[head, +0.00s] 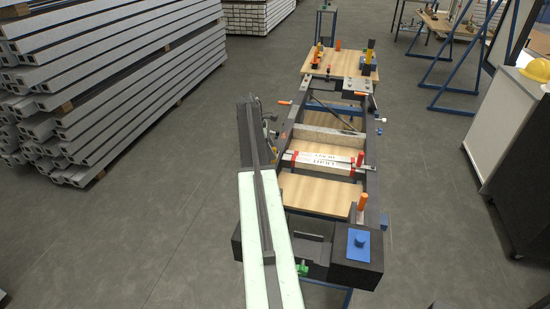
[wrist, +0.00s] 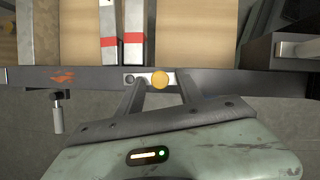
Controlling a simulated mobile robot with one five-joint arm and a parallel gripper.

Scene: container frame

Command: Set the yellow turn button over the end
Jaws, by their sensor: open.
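The yellow turn button (wrist: 159,79) is a small round disc on the dark frame rail (wrist: 225,82), seen in the wrist view. A short light metal strip (wrist: 143,78) with a dark round spot at its left end lies beside it. My gripper (wrist: 161,85) is open, with one dark finger to the left of the button and one to the right. I cannot tell whether either finger touches it. In the head view I cannot make out the button or the gripper's fingertips.
Two light bars with red bands (wrist: 108,40) lie across the frame above the rail. A black clamp with a metal pin (wrist: 58,110) hangs at the rail's left. A dark block (wrist: 284,48) is at the right.

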